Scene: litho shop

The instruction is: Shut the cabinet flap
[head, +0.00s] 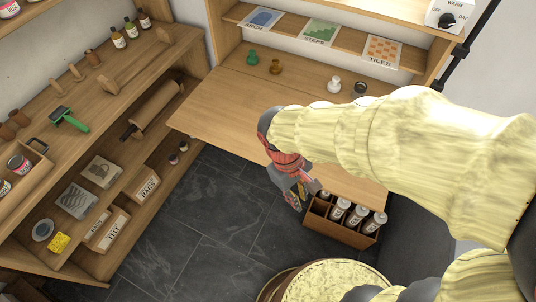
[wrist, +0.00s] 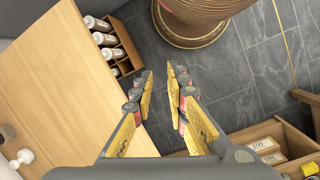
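The cabinet flap (head: 225,108) is a wide light-wood panel. It is folded down level in front of the cabinet (head: 225,30). In the wrist view the flap (wrist: 60,95) fills the left side. My gripper (head: 300,197) is at the flap's front edge in the head view and covers part of that edge. In the wrist view my gripper (wrist: 160,78) has its two fingers apart with nothing between them. The left finger overlaps the flap's edge in that view; I cannot tell whether it touches.
A crate of bottles (head: 340,232) stands below the flap's front right. Small pegs, green (head: 252,58) and white (head: 334,85), stand at the back. A shelf unit (head: 150,60) is at left.

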